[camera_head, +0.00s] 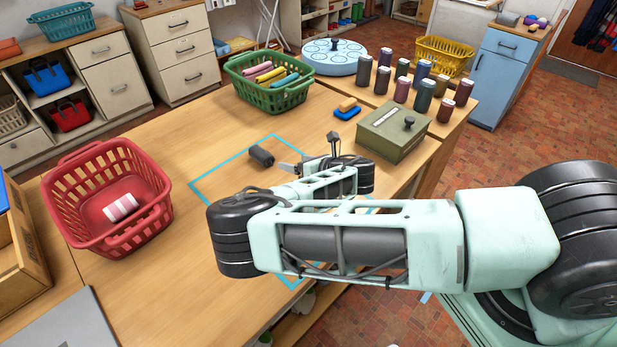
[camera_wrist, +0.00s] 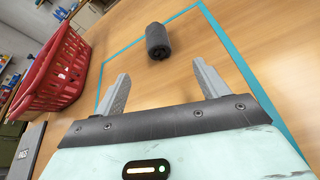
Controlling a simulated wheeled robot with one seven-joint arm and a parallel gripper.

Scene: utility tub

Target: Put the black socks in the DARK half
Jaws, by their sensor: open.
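The black socks, a dark rolled bundle (camera_head: 261,155), lie on the wooden table inside a blue taped outline. In the wrist view the bundle (camera_wrist: 158,41) lies beyond my fingertips, roughly between their lines, and is not touched. My gripper (camera_wrist: 161,75) is open and empty. In the head view my arm partly hides the gripper (camera_head: 290,168), which is to the right of the bundle. I cannot make out a container half marked DARK. A red basket (camera_head: 70,216) holds a pink-and-white striped roll (camera_head: 121,207); it also shows in the wrist view (camera_wrist: 48,75).
A green basket (camera_head: 272,101) with coloured rolls stands at the back. A wooden box (camera_head: 30,262) and a grey panel (camera_head: 62,328) are at front left. Table around the bundle is clear.

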